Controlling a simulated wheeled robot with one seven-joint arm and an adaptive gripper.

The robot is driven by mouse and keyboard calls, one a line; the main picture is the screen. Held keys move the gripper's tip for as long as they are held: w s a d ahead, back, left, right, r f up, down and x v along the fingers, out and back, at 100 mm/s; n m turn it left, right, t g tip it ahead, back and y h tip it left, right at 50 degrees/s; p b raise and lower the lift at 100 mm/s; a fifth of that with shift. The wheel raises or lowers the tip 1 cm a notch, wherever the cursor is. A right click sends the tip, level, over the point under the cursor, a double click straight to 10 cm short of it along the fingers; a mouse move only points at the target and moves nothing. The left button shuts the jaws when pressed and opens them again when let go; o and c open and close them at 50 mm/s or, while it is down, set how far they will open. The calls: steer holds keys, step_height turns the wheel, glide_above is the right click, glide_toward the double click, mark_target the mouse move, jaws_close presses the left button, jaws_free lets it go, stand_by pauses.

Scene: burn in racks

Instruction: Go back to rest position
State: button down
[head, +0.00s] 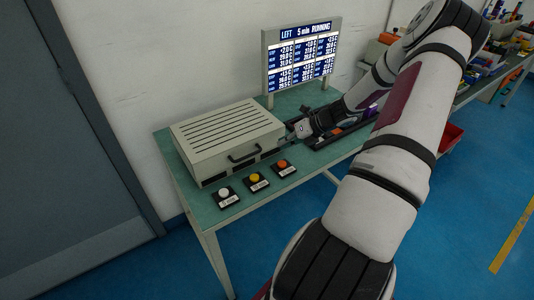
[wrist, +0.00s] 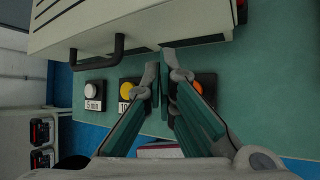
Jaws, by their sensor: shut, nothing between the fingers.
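My gripper (head: 287,137) is shut and empty at the right front corner of the beige oven-like box (head: 228,127), whose black handle (head: 244,153) faces front. In the wrist view my gripper's fingertips (wrist: 160,68) are close together over the green table, just in front of the box (wrist: 130,22). Whether the gripper touches the box, I cannot tell.
The buttons sit along the front of the green table (head: 262,196). A display (head: 301,57) reading "LEFT 5 min RUNNING" stands behind the box. A black tray (head: 327,142) lies right of it. Blue floor is free in front; a grey door (head: 60,180) is at left.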

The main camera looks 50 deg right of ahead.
stand_by(0.3)
steer(key=w+a+r+n+g+h, duration=0.1)
steer(key=a+r+n+g, duration=0.4)
steer(key=a+r+n, duration=1.85)
steer(key=s+a+r+n+h, duration=0.1)
steer(key=s+a+r+n, duration=0.3)
steer(key=s+a+n, duration=0.3)
steer(key=s+a+r+n+t+h, duration=0.1)
steer(key=s+a+r+n, duration=0.4)
steer(key=s+a+n, duration=0.3)
steer(key=shift+s+n+t, duration=0.3)
steer(key=shift+s+n, duration=0.75)
steer(key=shift+s, duration=0.2)
